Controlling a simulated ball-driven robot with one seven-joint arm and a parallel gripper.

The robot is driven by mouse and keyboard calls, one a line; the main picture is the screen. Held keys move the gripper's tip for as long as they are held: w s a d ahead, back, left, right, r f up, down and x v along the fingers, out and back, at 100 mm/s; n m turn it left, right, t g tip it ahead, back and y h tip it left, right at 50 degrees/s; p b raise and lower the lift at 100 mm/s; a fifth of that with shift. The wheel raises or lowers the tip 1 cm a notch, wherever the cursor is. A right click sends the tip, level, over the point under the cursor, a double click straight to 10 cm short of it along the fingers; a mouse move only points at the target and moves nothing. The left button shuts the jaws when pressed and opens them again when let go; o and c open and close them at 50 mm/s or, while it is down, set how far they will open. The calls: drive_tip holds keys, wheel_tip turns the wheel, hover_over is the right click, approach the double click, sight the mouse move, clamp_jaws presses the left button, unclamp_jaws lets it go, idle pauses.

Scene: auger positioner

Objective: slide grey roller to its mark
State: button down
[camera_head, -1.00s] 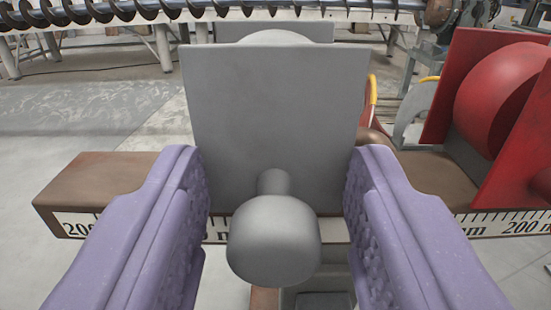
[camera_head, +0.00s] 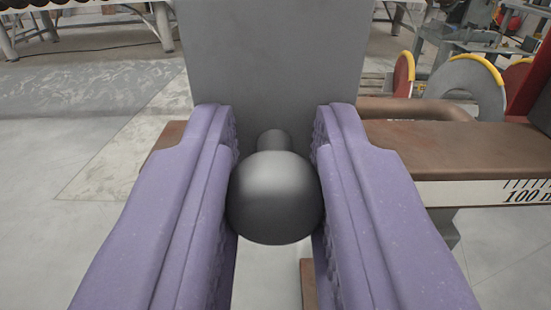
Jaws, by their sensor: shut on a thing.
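The grey roller's flat grey end plate (camera_head: 275,65) stands upright on the brown rail in the middle of the view. A round grey knob (camera_head: 275,198) sticks out from the plate toward me on a short stem. My gripper (camera_head: 276,190), with two purple padded fingers, is shut on the knob, one finger on each side. The rail (camera_head: 450,150) runs left to right behind the fingers, with a white ruler strip (camera_head: 490,192) along its front face. The "100" figure shows at the far right. The mark itself cannot be made out.
A red part (camera_head: 537,85) stands on the rail at the right edge. Grey discs with yellow rims (camera_head: 470,85) are behind the rail at right. Pale floor lies open at left, where the rail ends close beside the plate.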

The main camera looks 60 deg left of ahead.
drive_tip(key=c, duration=1)
unclamp_jaws()
drive_tip(key=shift+d, duration=0.1)
drive_tip(key=p+v, duration=0.1)
drive_tip(key=v, duration=0.6)
drive_tip(key=shift+s+d, duration=0.25)
drive_tip(key=shift+d, duration=0.1)
